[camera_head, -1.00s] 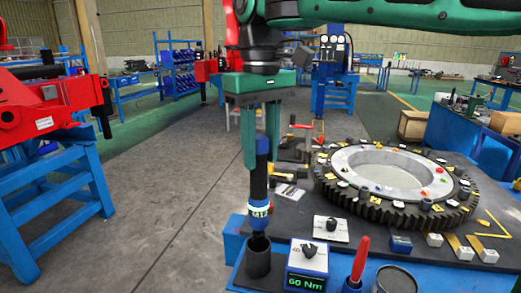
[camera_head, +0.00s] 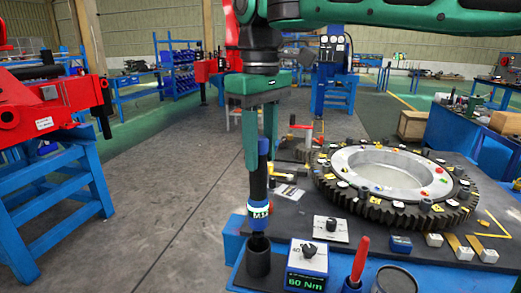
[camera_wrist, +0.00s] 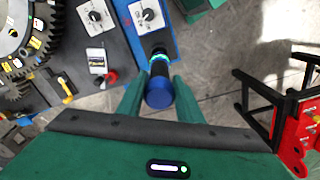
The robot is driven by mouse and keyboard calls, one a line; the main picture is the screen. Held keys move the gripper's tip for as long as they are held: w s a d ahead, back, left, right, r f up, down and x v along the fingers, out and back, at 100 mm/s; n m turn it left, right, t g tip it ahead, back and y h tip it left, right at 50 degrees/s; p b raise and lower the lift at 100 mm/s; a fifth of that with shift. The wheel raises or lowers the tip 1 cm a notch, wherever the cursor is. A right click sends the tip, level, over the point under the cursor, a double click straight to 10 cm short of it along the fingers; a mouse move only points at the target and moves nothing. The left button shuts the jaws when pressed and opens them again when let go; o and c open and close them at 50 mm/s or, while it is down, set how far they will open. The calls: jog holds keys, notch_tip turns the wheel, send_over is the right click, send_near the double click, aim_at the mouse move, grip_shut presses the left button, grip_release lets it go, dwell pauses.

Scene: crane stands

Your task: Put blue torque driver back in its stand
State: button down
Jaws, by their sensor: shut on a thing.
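The blue torque driver (camera_head: 258,195) is upright, with a black handle and a blue and white band marked M-something. My gripper (camera_head: 260,145) is shut on its upper handle. In the wrist view, the driver's blue cap (camera_wrist: 159,94) shows between the fingers of my gripper (camera_wrist: 158,88). The stand (camera_head: 258,257), a black cup at the table's front left corner, is directly below the driver. The driver's lower tip reaches the cup's mouth; how deep it goes in is hidden.
A display box reading 60 Nm (camera_head: 307,265) stands right of the cup, with a red-handled tool (camera_head: 360,260) and a dark round container (camera_head: 397,279) beyond. A large gear ring (camera_head: 340,190) lies behind on the table. Open floor lies left.

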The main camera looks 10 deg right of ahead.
aim_at(260, 167)
jog(key=shift+f, duration=4.45)
jog(key=c, duration=1.2)
grip_release()
jog(key=shift+f, duration=0.1)
jog(key=shift+r, duration=2.55)
